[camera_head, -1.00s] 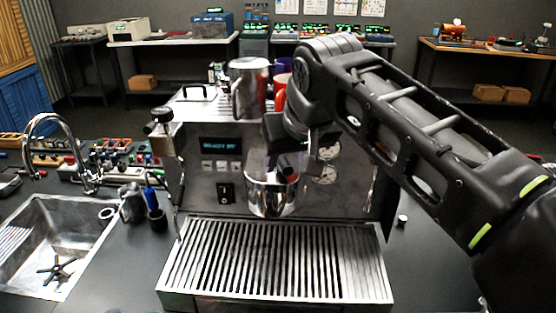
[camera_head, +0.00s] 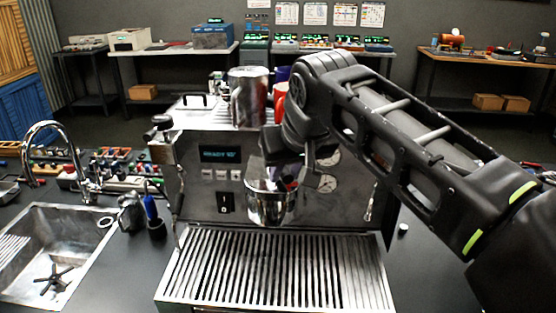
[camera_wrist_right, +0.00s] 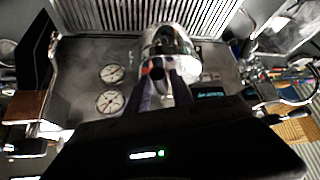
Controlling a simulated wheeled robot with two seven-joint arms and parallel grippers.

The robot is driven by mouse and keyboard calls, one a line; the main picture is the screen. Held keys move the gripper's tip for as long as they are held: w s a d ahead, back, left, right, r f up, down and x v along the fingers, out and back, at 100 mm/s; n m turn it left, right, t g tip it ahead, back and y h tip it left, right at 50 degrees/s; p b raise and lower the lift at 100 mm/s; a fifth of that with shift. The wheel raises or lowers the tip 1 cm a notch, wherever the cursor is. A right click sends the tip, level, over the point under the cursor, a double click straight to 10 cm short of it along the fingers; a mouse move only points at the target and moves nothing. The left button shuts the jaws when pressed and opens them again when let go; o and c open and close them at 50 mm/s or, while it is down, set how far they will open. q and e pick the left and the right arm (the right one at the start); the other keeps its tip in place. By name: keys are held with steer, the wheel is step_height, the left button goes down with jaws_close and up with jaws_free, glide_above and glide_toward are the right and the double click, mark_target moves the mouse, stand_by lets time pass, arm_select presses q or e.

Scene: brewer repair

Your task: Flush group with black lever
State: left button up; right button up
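The espresso machine (camera_head: 215,187) stands in the middle, its display lit. Its chrome group (camera_head: 270,206) juts from the front above the drip tray; it also shows in the right wrist view (camera_wrist_right: 166,42). My right arm comes in from the right, and my right gripper (camera_wrist_right: 163,80) is right at the group. In the wrist view its two fingers stand apart, pointing at the group, with a small dark part near their tips. I cannot make out whether this is the black lever or whether the fingers touch it. My left gripper is out of view.
The slatted drip tray (camera_head: 275,270) lies below the group. A metal pitcher (camera_head: 248,97) and a red cup (camera_head: 281,97) stand on the machine's top. Two gauges (camera_wrist_right: 110,102) sit on the front panel. A sink (camera_head: 50,250) is at left; the counter at right is mostly clear.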

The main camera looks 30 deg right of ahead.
mark_target(268, 188)
steer(key=shift+a, duration=0.1)
steer(key=shift+w+a+m+h, duration=0.25)
steer(key=shift+a+m+h, duration=0.2)
steer(key=shift+m, duration=0.35)
steer(key=shift+w+a+m+g+h, duration=0.25)
steer(key=shift+a+m+g+h, duration=0.2)
steer(key=shift+m, duration=0.25)
steer(key=shift+a, duration=0.15)
steer(key=shift+w+a+m+g+h, duration=0.25)
steer(key=shift+w+a+m+h, duration=0.1)
steer(key=shift+m, duration=0.45)
